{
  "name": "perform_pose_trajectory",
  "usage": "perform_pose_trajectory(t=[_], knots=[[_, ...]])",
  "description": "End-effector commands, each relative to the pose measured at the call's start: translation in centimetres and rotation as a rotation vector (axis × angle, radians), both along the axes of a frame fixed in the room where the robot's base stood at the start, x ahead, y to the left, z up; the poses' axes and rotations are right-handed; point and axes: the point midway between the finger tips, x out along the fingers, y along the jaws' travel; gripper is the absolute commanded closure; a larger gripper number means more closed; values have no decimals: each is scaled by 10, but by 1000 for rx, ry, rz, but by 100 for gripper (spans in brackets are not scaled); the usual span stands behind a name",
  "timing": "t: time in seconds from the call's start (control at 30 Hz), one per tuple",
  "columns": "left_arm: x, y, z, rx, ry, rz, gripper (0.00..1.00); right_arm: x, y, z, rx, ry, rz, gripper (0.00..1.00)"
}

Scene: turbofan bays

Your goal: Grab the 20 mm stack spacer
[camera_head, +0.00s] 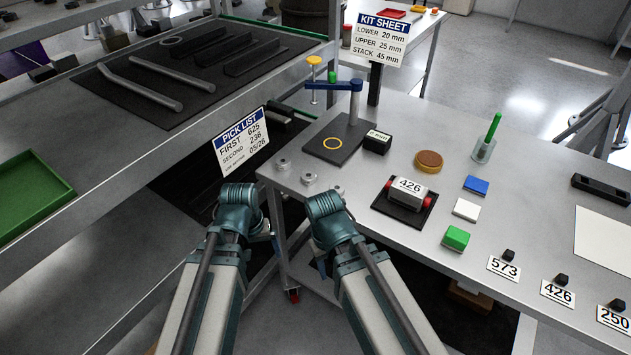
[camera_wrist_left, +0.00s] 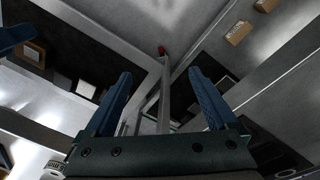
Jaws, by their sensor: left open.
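No piece can be read for certain as the 20 mm spacer. A blue block (camera_head: 475,186), a white block (camera_head: 466,209) and a green block (camera_head: 456,238) lie in a row on the bench. The green one looks thickest; their sizes are not marked. My left gripper (camera_wrist_left: 160,82) is open and empty in the left wrist view, its blue fingers spread above the floor and bench frame. In the head view both arms hang at the near bench edge, away from the blocks. My right gripper is hidden behind its arm.
A black box (camera_head: 377,146) has a partly legible "mm" label. A kit sheet (camera_head: 382,38) reads lower 20 mm, upper 25 mm, stack 45 mm. A cradle (camera_head: 404,207) holds a 426 part. A post with a blue arm (camera_head: 340,88) stands behind. Tags 573, 426, 250 line the front.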

Motion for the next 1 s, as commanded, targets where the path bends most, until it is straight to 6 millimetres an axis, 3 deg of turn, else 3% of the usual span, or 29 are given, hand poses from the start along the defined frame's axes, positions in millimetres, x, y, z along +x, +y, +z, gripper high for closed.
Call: perform_pose_trajectory(t=[0.13,0.37,0.53,0.7,0.83,1.0], knots=[[18,7,-11,-120,-32,218,8,0,0,-14,0,0,0,50],[48,-2,-1,-382,-36,628,8,0,0,-21,0,0,0,50],[79,-17,28,-703,61,1078,8,0,0,-22,0,0,0,50],[109,-25,68,-1033,279,1499,8,0,0,-22,0,0,0,50],[124,-23,93,-1212,456,1710,8,0,0,-22,0,0,0,50],[134,-19,110,-1325,602,1840,8,0,0,-22,0,0,0,50]])
